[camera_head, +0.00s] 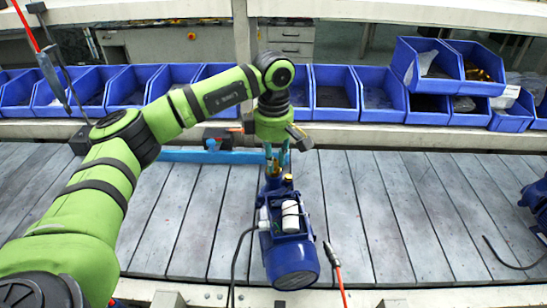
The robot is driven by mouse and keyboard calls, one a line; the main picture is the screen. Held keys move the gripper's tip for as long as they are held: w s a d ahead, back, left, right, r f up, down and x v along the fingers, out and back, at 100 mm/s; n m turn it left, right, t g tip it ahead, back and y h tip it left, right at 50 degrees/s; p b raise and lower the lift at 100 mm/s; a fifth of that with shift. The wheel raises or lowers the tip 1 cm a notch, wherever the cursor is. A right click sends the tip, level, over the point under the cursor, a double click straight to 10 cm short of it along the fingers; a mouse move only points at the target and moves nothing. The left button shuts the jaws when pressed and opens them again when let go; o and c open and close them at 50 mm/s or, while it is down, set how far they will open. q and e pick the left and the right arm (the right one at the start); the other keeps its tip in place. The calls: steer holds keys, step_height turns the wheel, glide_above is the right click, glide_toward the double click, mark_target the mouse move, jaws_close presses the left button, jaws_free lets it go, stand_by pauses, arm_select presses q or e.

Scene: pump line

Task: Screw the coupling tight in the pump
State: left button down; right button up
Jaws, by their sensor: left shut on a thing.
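A blue pump (290,245) with a white cylinder on its top sits on the grey slatted line in the middle of the head view. My left gripper (276,168) comes down from the green arm over the far end of the pump. Its fingers point downward and are shut on a small brass-coloured part, apparently the coupling (275,170), at the pump's far end. The fingers hide most of this part, and I cannot tell how deep it sits in the pump. My right gripper is not in view.
Blue bins (335,92) line the shelf behind, some stacked at the right. A blue bar (190,157) lies at the line's back edge. Another blue machine (538,200) stands at the right edge. Slats on both sides are mostly clear.

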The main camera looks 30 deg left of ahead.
arm_select(q)
steer(key=shift+m, duration=1.7)
steer(key=m, duration=0.3)
steer(key=c, duration=1.2)
jaws_free()
